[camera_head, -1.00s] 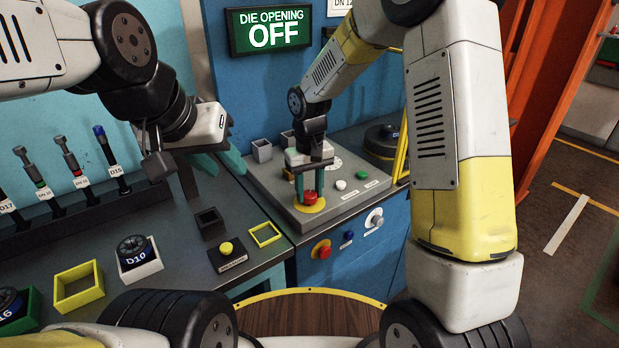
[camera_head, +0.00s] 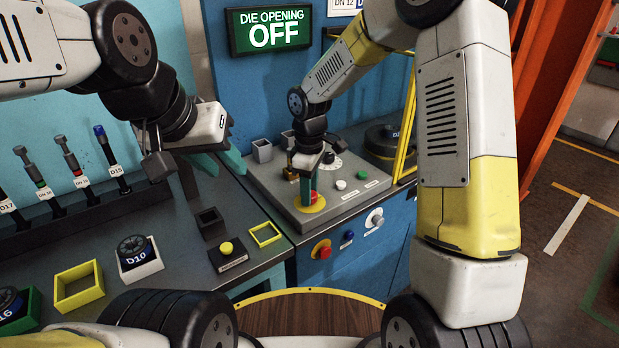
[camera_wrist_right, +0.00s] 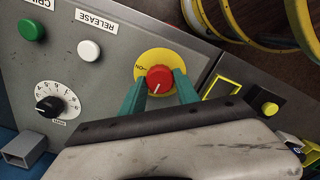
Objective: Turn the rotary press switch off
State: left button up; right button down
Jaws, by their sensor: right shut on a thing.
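The red rotary switch (camera_head: 314,196) sits on a yellow disc on top of the grey control panel. In the right wrist view the red knob (camera_wrist_right: 159,79) has a white pointer line aimed toward the bottom of the picture, and an ON mark is at the disc's left. My right gripper (camera_head: 308,190) is shut on the knob. In its wrist view the teal fingers (camera_wrist_right: 159,92) flank the knob on both sides. My left gripper (camera_head: 220,163) hangs open and empty above the left bench, away from the switch.
A green-lit sign (camera_head: 274,28) reads DIE OPENING OFF. White (camera_wrist_right: 89,50) and green (camera_wrist_right: 32,30) buttons and a black dial (camera_wrist_right: 49,105) share the panel. Another red knob (camera_head: 320,250) is on the blue cabinet front. Yellow bars (camera_head: 405,120) stand right of the panel.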

jog(key=shift+n, duration=0.5)
jog(key=c, duration=0.9)
grip_release()
notch_tip(320, 180, up, 8)
jog(key=shift+f, duration=0.1)
